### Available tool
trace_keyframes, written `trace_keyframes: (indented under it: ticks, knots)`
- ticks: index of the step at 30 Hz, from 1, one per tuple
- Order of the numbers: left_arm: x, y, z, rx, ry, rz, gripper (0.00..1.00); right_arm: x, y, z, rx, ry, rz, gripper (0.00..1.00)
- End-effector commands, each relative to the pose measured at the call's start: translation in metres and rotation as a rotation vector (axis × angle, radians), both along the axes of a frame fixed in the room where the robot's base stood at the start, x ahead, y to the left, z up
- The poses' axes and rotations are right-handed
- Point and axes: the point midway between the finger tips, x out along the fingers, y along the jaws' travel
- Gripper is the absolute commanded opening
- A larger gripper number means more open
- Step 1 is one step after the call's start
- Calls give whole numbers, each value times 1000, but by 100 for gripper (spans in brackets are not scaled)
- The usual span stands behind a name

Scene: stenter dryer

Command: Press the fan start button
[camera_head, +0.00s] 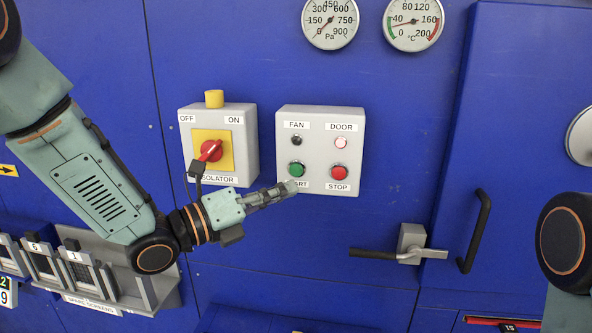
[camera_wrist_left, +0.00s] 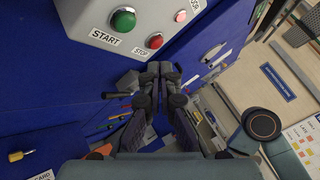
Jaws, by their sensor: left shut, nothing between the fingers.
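The grey control box (camera_head: 320,118) on the blue wall carries a green START button (camera_head: 296,169) below a dark FAN lamp (camera_head: 297,140). A red STOP button (camera_head: 339,173) sits to its right, below a pale pink DOOR lamp (camera_head: 340,143). My left gripper (camera_head: 290,188) is shut and empty. Its tips overlap the START label, just below the green button. In the left wrist view, the green button (camera_wrist_left: 123,19) is above and left of my closed fingertips (camera_wrist_left: 160,68), with a visible gap. Contact with the box cannot be told. My right gripper is out of view.
An isolator box (camera_head: 248,160) with a red rotary switch (camera_head: 210,150) is just left, close to my left wrist. A door lever (camera_head: 375,253) and a black handle (camera_head: 475,232) are lower right. Two gauges (camera_head: 331,22) (camera_head: 414,24) are above. Screen holders (camera_head: 75,265) are lower left.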

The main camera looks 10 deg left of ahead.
Motion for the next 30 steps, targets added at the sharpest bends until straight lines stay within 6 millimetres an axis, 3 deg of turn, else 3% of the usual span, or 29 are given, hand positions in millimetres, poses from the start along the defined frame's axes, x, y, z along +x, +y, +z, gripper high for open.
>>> trace_keyframes:
  ticks: [6,12,30]
  knots:
    - [27,0,-1,0,-3,0,0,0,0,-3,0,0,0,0]
    - [42,0,-1,0,0,0,0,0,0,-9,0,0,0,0]
    - [46,0,0,-1,1,0,0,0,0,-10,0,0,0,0]
